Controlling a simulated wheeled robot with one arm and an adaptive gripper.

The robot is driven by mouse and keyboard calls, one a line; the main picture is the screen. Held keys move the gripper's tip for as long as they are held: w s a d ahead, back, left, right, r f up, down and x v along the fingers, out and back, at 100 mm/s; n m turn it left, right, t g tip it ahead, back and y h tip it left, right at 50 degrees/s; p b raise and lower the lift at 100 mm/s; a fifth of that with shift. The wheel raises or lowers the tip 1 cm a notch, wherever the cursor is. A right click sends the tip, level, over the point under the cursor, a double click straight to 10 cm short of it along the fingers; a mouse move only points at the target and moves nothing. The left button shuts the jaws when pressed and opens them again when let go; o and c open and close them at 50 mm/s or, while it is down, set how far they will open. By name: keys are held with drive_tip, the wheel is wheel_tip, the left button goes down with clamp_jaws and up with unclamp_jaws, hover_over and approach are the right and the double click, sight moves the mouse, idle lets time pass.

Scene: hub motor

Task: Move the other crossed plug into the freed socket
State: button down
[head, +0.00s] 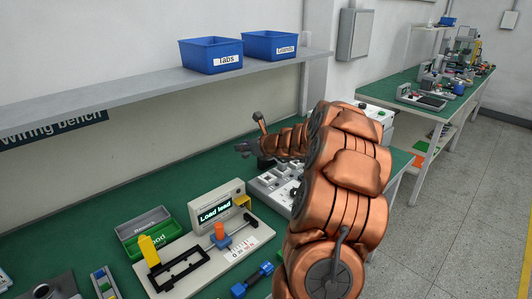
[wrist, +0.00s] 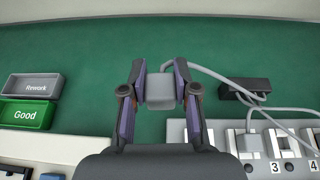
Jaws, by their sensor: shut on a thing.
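In the wrist view my gripper (wrist: 160,92) is shut on a grey plug (wrist: 161,88). A grey cable leaves the plug's far side and bends right towards a dark block (wrist: 245,91). The plug is in front of the green bench, left of the socket panel (wrist: 228,130). The panel shows the labels 3 and 4. Sockets further right are cut off by the picture edge. In the head view my gripper (head: 244,149) is above the bench by the panel (head: 268,182), which my arm partly hides.
Green Good (head: 158,238) and grey Rework (head: 143,220) trays stand on the bench. A display reading "Load lead" (head: 215,212) stands on a fixture to their right. A shelf (head: 130,92) with two blue bins (head: 211,56) runs above. Bare green bench lies behind the trays.

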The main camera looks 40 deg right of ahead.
drive_tip(key=shift+m+h, duration=0.4)
drive_tip(key=s+d+f+b, duration=0.1)
drive_tip(key=d+f+b, duration=0.1)
drive_tip(key=f, duration=0.1)
drive_tip(key=s+d+f+b, duration=0.1)
drive_tip(key=d+f+b, duration=0.1)
drive_tip(key=s+d+f+b, duration=0.2)
drive_tip(key=f, duration=0.1)
drive_tip(key=shift+d+f, duration=0.3)
drive_tip(key=shift+d, duration=0.05)
drive_tip(key=shift+s+f, duration=0.1)
drive_tip(key=shift+f, duration=0.15)
idle(0.4)
drive_tip(key=shift+p, duration=0.4)
drive_tip(key=shift+f+b, duration=0.5)
drive_tip(key=shift+f, duration=0.6)
idle(0.8)
